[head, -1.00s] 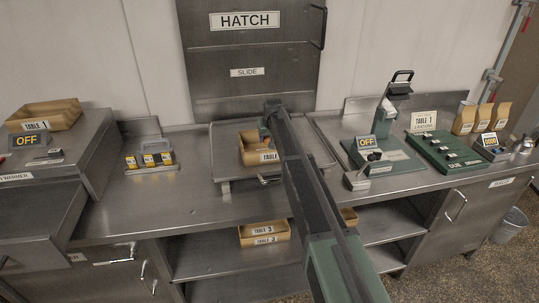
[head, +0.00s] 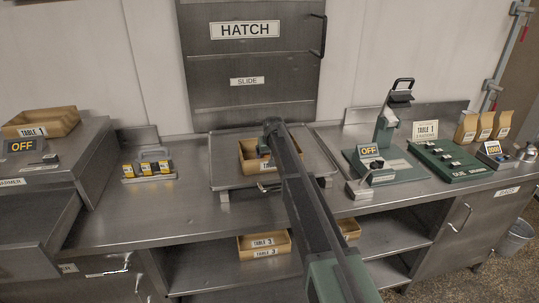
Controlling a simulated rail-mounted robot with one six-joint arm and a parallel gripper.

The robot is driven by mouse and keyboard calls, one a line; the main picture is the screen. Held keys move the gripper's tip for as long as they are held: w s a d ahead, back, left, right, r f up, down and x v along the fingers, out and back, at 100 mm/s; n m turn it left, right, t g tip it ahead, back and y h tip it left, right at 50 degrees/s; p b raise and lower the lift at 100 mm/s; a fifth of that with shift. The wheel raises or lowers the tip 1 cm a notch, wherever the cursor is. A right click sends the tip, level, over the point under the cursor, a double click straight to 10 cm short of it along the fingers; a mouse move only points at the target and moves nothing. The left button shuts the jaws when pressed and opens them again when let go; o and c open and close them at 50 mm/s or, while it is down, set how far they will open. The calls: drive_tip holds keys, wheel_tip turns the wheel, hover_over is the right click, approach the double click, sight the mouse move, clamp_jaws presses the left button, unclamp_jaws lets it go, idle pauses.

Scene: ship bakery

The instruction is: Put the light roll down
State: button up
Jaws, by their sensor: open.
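My gripper (head: 266,150) is over the wooden tray box (head: 247,149) labelled TABLE that stands on the metal slide in front of the hatch. My arm covers the right part of this box and much of the gripper. The jaws are open, though the fingertips are too small and hidden to make out well. I cannot make out a light roll in the head view; the inside of the box is mostly hidden or too small to read.
A TABLE 1 box (head: 43,122) sits on the warmer at left. A rack with yellow-labelled items (head: 149,171) stands left of the slide. A green press (head: 385,165) with an OFF sign and a green board (head: 450,160) stand at right. TABLE 3 boxes (head: 264,248) sit on the lower shelf.

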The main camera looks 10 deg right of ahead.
drive_tip(key=p+v, duration=1.2)
drive_tip(key=v, duration=0.1)
drive_tip(key=s+f+g, duration=0.2)
drive_tip(key=s+g, duration=0.2)
drive_tip(key=s, duration=4)
drive_tip(key=shift+m+g+b, duration=0.3)
